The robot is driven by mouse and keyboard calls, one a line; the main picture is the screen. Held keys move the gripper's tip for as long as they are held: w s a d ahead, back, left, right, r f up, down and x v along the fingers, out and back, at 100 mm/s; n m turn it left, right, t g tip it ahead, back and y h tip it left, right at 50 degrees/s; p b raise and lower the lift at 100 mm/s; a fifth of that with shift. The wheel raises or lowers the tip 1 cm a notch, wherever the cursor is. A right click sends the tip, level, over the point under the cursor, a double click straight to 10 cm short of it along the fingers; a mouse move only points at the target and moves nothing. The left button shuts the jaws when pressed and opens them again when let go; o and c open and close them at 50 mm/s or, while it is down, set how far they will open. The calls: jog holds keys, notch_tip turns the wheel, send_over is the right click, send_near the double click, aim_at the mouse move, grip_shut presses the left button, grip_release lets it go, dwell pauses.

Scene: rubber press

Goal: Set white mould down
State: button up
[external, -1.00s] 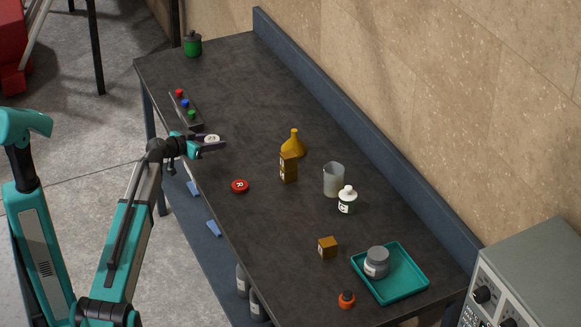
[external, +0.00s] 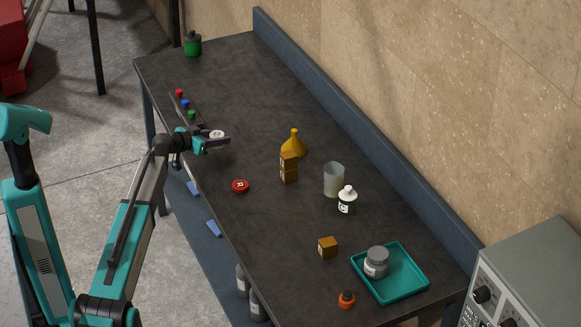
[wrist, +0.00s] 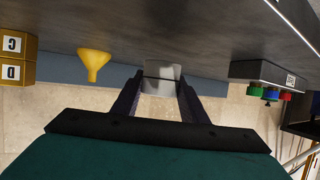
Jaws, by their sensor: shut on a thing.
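The white mould (external: 217,134) is a small pale disc with a dark mark on its top. My gripper (external: 222,140) is shut on it at the left long edge of the dark bench, and I cannot tell how far above the top it is. In the wrist view, a pale grey piece (wrist: 162,71) shows between the two dark fingers of my gripper (wrist: 160,85). The fingers hide part of the mould. A red mould (external: 240,186) marked R lies on the bench nearer the camera.
A box with red, blue and green buttons (external: 185,104) stands just behind my gripper. A yellow funnel (external: 294,147), stacked brown boxes (external: 288,168), a translucent beaker (external: 333,180) and a white bottle (external: 347,201) stand to the right. A teal tray (external: 408,290) is farther right. The bench's far middle is clear.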

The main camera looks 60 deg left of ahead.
jog(key=shift+f+p, duration=0.3)
jog(key=shift+f, duration=1.1)
jog(key=shift+f, duration=0.15)
jog(key=o, duration=1.2)
jog(key=shift+r, duration=0.2)
jog(key=shift+b+v, duration=1.1)
jog(key=shift+v, duration=4.95)
jog(key=shift+a, duration=0.1)
